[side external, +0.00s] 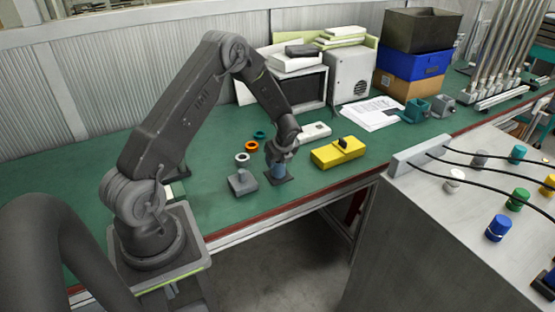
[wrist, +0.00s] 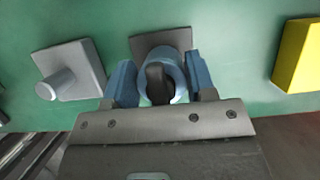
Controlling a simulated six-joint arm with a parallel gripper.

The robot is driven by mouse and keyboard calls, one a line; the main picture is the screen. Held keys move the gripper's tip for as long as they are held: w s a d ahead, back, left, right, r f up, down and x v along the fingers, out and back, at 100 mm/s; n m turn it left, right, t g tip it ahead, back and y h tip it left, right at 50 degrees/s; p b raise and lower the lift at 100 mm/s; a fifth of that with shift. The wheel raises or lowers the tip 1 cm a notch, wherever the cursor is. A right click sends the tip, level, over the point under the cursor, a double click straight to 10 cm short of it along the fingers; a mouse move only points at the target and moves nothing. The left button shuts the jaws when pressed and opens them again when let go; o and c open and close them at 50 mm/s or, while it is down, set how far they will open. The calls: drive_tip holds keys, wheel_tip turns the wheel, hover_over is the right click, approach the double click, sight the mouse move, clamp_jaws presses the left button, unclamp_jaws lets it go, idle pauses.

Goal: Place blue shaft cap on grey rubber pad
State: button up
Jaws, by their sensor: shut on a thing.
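The blue shaft cap (wrist: 174,66) is a light blue, hollow round piece between my gripper's two blue fingers (wrist: 160,84) in the wrist view. My gripper is shut on it. A dark shape shows inside its opening; I cannot tell what it is. A dark grey square pad (wrist: 146,43), seemingly the rubber pad, lies on the green table behind the cap. In the side view, the cap (side external: 278,172) is upright below my gripper (side external: 279,163), at the dark pad (side external: 288,180). I cannot tell whether cap and pad touch.
A light grey block (wrist: 80,67) with a round post stands close on the left. A yellow block (side external: 326,157) with a black knob is on the right. White (side external: 242,158), orange (side external: 252,146) and teal (side external: 259,134) rings lie behind. The table's front edge is near.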

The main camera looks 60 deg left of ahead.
drive_tip(key=shift+f, duration=0.15)
drive_tip(key=o, duration=1)
